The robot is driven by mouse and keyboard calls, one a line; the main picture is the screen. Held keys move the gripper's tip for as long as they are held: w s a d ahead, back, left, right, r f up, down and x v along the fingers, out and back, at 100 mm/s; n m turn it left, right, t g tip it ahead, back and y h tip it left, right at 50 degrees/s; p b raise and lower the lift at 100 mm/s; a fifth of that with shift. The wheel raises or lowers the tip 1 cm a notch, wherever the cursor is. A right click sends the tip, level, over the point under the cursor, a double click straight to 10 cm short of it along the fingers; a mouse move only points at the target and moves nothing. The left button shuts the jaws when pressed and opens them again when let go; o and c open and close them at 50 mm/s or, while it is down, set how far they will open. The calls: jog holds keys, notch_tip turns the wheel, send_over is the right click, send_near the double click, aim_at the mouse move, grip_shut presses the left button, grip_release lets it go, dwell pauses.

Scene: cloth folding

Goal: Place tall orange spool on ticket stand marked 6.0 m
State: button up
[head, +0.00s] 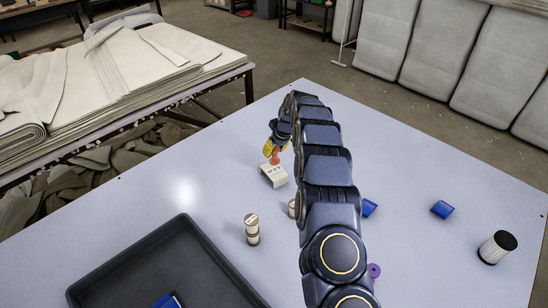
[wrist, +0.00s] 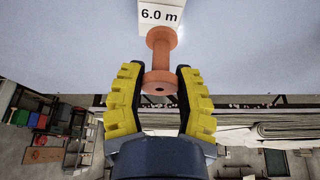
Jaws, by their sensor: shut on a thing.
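The orange spool (wrist: 161,60) is between the yellow fingers of my gripper (wrist: 160,92) in the wrist view, which are shut on its near end. Its far flange is at the edge of the white ticket stand (wrist: 160,14) marked 6.0 m; I cannot tell whether it rests on it. In the head view my gripper (head: 272,149) is over the white stand (head: 273,175), and the orange spool (head: 276,158) is upright just above or on its top. My arm hides part of the table to the right of the stand.
A beige and brown spool (head: 252,230) stands in front of the stand. Another light one (head: 292,208) is partly behind my arm. Blue pieces (head: 442,209), a purple spool (head: 374,270) and a black-and-white spool (head: 497,247) lie to the right. A dark tray (head: 182,228) is at front left.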

aim_at(274, 156)
jog(key=shift+x, duration=0.95)
jog(key=shift+w+d+f, duration=0.15)
jog(key=shift+f, duration=1.15)
jog(key=o, duration=0.9)
jog(key=shift+f, duration=0.1)
jog(key=shift+o, duration=0.2)
jog(key=shift+r, duration=0.5)
jog(key=v, duration=1.1)
jog(key=shift+s+r, duration=0.25)
